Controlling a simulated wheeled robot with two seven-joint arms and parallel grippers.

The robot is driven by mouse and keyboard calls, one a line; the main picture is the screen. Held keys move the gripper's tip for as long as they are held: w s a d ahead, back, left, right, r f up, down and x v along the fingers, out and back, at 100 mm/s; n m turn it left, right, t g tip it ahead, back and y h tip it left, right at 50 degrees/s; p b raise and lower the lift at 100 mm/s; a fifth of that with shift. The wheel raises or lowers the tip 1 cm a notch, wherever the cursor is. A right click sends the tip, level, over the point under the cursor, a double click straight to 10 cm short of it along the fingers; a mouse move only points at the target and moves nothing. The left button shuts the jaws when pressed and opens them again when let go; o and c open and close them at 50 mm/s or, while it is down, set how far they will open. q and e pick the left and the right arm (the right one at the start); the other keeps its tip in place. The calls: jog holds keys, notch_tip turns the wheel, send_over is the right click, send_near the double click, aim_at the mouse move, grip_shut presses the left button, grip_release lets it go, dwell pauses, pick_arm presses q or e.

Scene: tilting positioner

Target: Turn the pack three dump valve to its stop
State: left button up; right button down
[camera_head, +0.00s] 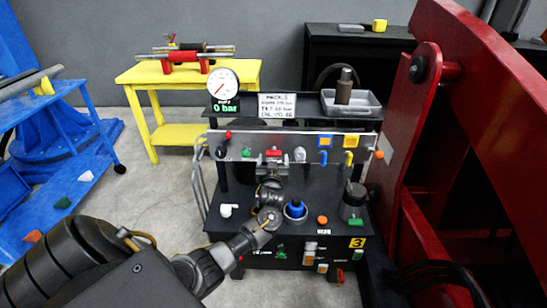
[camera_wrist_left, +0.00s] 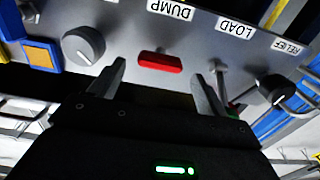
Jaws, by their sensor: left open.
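The pack three cart (camera_head: 325,253) is black and carries a yellow "3" label. Its grey valve panel (camera_head: 235,147) runs across the middle of the head view. The dump valve has a red bar handle (camera_head: 273,153); in the left wrist view the red handle (camera_wrist_left: 160,62) lies crosswise near the DUMP label (camera_wrist_left: 170,10). My left gripper (camera_wrist_left: 158,85) is open, with one finger to each side of the red handle and apart from it. In the head view my left gripper (camera_head: 271,182) is just below the panel, its fingers hard to make out. My right gripper is out of view.
A round gauge (camera_head: 222,84) reads 0 bar. Beside the handle in the wrist view are a LOAD lever (camera_wrist_left: 222,70), close to one finger, and a grey knob (camera_wrist_left: 83,46). A blue knob (camera_head: 296,208) stands on the cart deck. A red frame (camera_head: 450,110) blocks the right side.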

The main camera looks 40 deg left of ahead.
aim_at(274, 155)
pick_arm(q)
jog(key=shift+x, duration=1.55)
jog(key=c, duration=1)
